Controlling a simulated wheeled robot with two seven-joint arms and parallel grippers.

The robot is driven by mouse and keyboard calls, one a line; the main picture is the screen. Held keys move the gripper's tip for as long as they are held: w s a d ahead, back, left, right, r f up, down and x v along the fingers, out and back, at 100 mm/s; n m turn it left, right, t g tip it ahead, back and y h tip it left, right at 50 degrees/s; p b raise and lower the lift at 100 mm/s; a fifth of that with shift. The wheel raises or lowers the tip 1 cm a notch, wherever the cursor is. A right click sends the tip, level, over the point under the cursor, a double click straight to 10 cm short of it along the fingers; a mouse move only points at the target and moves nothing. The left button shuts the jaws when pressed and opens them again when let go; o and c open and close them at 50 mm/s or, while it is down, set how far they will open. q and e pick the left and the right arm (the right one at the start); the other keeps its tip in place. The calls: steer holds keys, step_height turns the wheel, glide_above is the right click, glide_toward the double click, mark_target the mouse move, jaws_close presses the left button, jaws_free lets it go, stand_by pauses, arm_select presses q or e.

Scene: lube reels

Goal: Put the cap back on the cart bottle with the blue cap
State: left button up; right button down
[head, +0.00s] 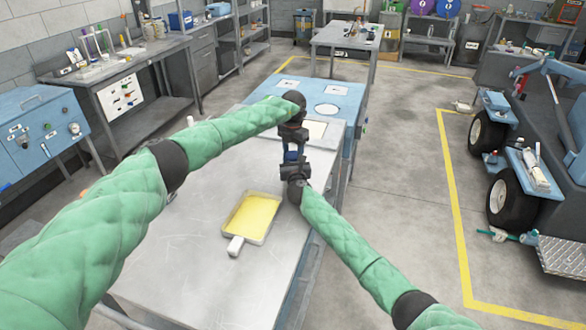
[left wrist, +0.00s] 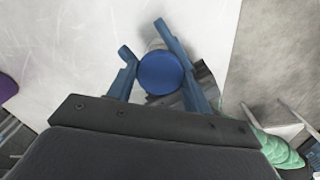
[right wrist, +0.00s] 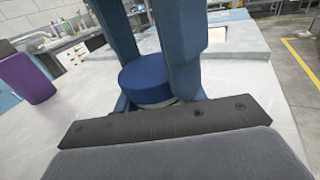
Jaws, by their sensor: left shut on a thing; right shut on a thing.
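The blue cap (left wrist: 160,73) lies between the fingers of my left gripper (left wrist: 160,62), seen from above, with a pale part of the bottle behind it. In the right wrist view the blue cap (right wrist: 145,80) sits low between blue fingers, just above a pale sliver of the bottle (right wrist: 165,102). My right gripper (right wrist: 160,60) is shut on the bottle, which is mostly hidden. In the head view my left gripper (head: 292,140) is directly above my right gripper (head: 294,168), over the grey table. I cannot tell whether the cap is seated on the neck.
A tray of yellow liquid (head: 223,232) with a pale handle is on the metal table left of the grippers. A purple container (right wrist: 27,78) stands nearby in the right wrist view. A blue cart (head: 345,92) adjoins the table's far end.

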stand_by(0.3)
arm_select(q)
steer(key=o, duration=1.1)
steer(key=shift+d, duration=0.1)
steer(key=shift+s+r, duration=0.1)
steer(key=shift+r, duration=2.25)
steer(key=shift+o, duration=0.4)
